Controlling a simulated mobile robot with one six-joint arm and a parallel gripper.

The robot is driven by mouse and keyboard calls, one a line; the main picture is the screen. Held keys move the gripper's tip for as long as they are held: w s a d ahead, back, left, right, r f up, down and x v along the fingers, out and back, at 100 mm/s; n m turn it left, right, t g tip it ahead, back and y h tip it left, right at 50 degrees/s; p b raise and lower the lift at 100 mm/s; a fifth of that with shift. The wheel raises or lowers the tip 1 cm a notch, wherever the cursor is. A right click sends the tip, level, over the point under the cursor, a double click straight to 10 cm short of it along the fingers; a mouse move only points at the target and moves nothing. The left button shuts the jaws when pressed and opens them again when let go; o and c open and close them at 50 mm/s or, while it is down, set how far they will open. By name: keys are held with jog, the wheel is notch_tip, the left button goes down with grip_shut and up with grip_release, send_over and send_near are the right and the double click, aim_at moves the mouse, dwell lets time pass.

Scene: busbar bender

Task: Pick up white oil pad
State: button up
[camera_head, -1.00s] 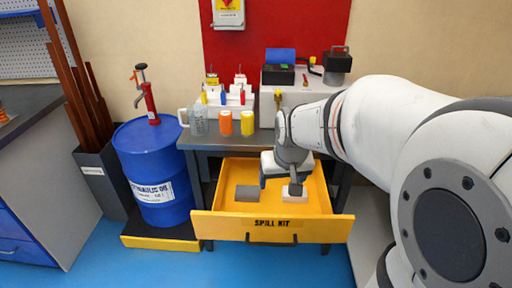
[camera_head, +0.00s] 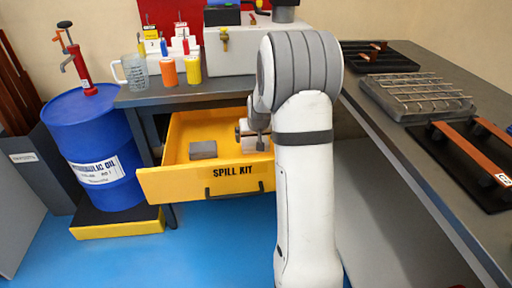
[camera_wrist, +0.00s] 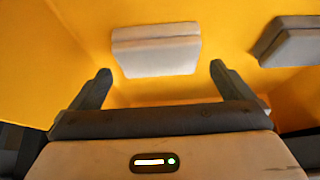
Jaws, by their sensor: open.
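The white oil pad (camera_wrist: 156,50) lies on the floor of the yellow drawer (camera_head: 160,186) marked SPILL KIT. In the wrist view it sits just beyond my fingertips and roughly centred between them. In the head view my arm mostly hides it. My gripper (camera_wrist: 161,72) is open and empty, pointing down into the drawer; in the head view its end (camera_head: 262,144) shows at the drawer's right side. I cannot tell exactly how high the fingertips are above the pad.
A dark grey pad (camera_head: 203,149) lies left of the white one; it also shows at upper right in the wrist view (camera_wrist: 290,42). The drawer's walls surround the gripper. A blue oil drum (camera_head: 92,150) stands at left. A workbench with trays (camera_head: 415,97) stands at right.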

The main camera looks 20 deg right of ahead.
aim_at(255, 140)
jog(key=b+x, duration=0.1)
jog(key=x, duration=0.3)
jog(key=shift+w+d+f+b, duration=0.15)
jog(key=shift+f+b, duration=0.1)
jog(key=shift+b, duration=0.05)
jog(key=shift+c, duration=0.4)
jog(key=c, duration=0.7)
jog(key=shift+r, duration=0.2)
notch_tip(255, 140, up, 10)
jog(key=p, duration=0.3)
jog(key=shift+f, duration=0.1)
